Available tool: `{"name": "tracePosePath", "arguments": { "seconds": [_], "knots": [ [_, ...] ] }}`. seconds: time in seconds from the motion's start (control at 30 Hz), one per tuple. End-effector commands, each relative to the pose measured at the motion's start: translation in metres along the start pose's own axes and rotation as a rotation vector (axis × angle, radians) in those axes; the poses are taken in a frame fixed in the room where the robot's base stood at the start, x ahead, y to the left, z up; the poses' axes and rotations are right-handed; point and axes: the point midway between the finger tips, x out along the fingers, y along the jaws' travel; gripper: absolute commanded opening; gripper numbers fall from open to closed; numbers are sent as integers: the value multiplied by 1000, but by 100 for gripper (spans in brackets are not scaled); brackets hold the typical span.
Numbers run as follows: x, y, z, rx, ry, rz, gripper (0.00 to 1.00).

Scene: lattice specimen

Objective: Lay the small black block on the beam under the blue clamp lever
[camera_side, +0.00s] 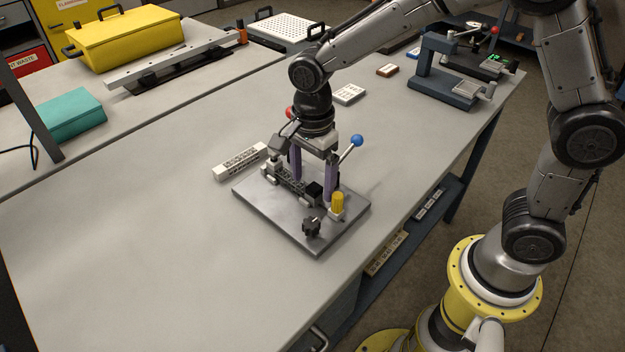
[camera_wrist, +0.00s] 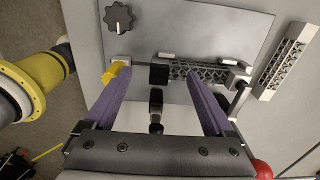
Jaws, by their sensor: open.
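The small black block (camera_side: 314,190) sits at the right end of the grey lattice beam (camera_side: 289,181) on the fixture plate. In the wrist view the block (camera_wrist: 159,75) is at the left end of the beam (camera_wrist: 205,72). My gripper (camera_side: 312,188) is low over the plate, its two purple fingers open and wide apart. In the wrist view the block lies between the gripper's fingertips (camera_wrist: 157,72), with a gap on each side. The blue clamp lever (camera_side: 356,140) stands raised to the right of my gripper. Whether the block rests on the beam or beside its end is unclear.
A yellow part (camera_side: 337,202) stands close to my right finger. A black knob (camera_side: 311,226) is on the plate's front corner. A red-ended lever (camera_side: 289,113) rises behind my gripper. A white lattice bar (camera_side: 240,161) lies left of the plate. The table front is clear.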

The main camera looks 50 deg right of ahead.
Motion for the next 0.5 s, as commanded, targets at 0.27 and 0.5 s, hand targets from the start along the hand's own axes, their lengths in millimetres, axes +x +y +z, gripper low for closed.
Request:
{"name": "tracePosePath", "arguments": {
  "seconds": [0.27,0.5],
  "knots": [
    [-19,1,0,0,0,3,96],
    [-34,1,0,0,0,2,96]
  ]
}}
